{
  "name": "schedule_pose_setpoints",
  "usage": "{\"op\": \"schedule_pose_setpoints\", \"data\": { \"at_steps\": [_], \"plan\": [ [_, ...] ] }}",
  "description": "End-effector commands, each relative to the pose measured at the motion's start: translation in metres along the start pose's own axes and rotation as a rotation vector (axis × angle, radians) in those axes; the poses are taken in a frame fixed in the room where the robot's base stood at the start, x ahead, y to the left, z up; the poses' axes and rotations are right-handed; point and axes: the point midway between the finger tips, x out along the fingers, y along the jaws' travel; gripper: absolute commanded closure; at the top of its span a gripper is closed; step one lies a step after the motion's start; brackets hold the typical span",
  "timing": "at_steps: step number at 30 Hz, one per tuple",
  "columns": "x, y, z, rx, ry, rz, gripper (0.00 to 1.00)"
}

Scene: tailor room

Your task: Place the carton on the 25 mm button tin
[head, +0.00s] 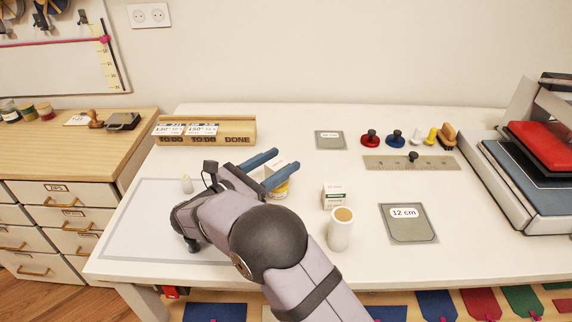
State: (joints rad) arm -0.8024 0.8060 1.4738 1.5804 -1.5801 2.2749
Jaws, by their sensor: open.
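My gripper (288,161) is open, with its two blue fingers pointing to the upper right over the middle of the table. Between and below the fingers is a pale carton (277,169), partly hidden by the near finger. Right under it shows a yellow tin (281,193) with a pale label, too small to read. The carton appears to rest on this tin, but the finger covers where they meet. I cannot tell if the fingers touch the carton. A second small white carton (333,196) with a green band stands on the table to the right.
A white cylinder (341,231) with a tan top stands close to the second carton. A 12 cm plate (408,224) lies to its right. A wooden TO DO/DONE rack (204,131) is behind left, a ruler (393,163) behind right, a press (540,150) far right. A pale mat (150,225) lies left.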

Motion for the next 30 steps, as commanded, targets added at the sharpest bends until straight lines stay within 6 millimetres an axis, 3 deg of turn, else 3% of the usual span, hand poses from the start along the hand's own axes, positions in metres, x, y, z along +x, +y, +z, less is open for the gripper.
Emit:
{"op": "schedule_pose_setpoints", "data": {
  "at_steps": [6, 12, 30],
  "plan": [
    [0.002, -0.001, 0.039, 0.009, -0.001, -0.003, 0.49],
    [0.002, -0.001, 0.059, 0.006, -0.001, -0.003, 0.49],
    [0.008, 0.005, 0.071, -0.028, 0.004, 0.040, 0.49]
  ]
}}
